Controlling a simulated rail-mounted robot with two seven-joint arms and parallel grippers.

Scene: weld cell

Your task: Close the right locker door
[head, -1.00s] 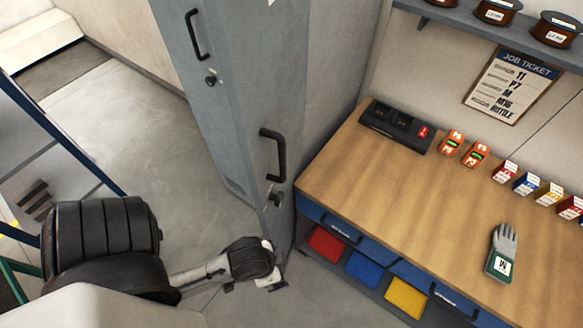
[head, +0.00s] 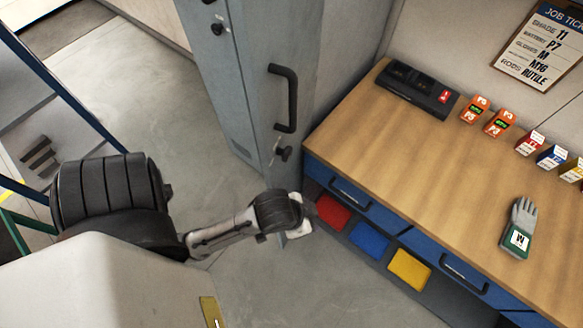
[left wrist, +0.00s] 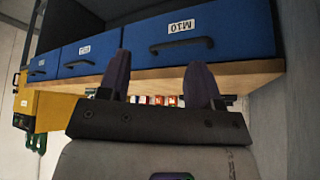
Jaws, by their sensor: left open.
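The grey locker stands left of the workbench in the head view. Its right door (head: 250,75) carries a black bar handle (head: 283,98) with a lock (head: 284,153) below it. This door seems to stand out at an angle from the locker front; how far it is open I cannot tell. My left gripper (head: 300,229) is low beside the door's bottom end, below the handle; whether it touches the door is unclear. In the left wrist view its two dark fingers (left wrist: 160,85) are apart with nothing between them. My right gripper is out of view.
The wooden workbench (head: 400,145) stands close on the right, with blue drawers (head: 345,192) and coloured bins (head: 370,239) under it. A glove (head: 518,228), a charger (head: 420,88) and small boxes lie on top. Open floor (head: 150,110) lies left of the locker.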

